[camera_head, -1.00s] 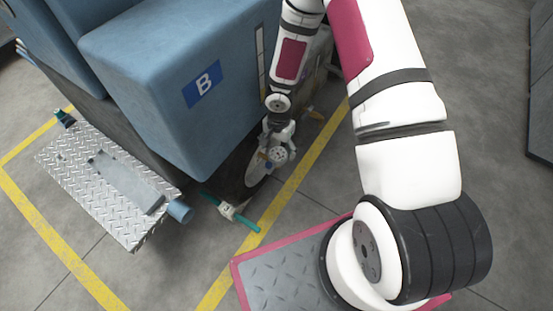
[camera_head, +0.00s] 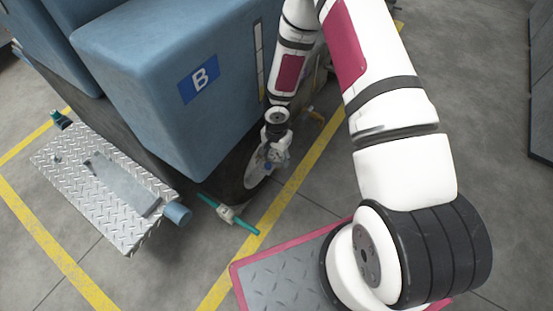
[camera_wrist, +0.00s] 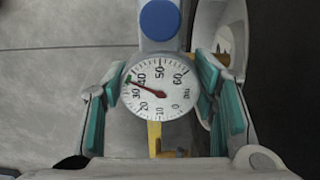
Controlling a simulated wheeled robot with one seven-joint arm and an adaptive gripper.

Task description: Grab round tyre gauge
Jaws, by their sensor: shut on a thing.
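The round tyre gauge (camera_wrist: 158,105) has a white dial with black numbers and a red needle, and a blue button on its grey stem above. It sits between the two teal-padded fingers of my gripper (camera_wrist: 163,88) in the wrist view, and my gripper is shut on it. In the head view my gripper (camera_head: 274,152) is low beside the wheel (camera_head: 258,170) of the blue machine. The gauge is too small and covered to make out clearly there.
The blue machine (camera_head: 150,90) marked B stands close left of my gripper. A teal-handled tool (camera_head: 230,212) sticks out near the wheel. A metal tread plate (camera_head: 120,225) lies at left. A yellow part (camera_wrist: 154,138) shows below the gauge.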

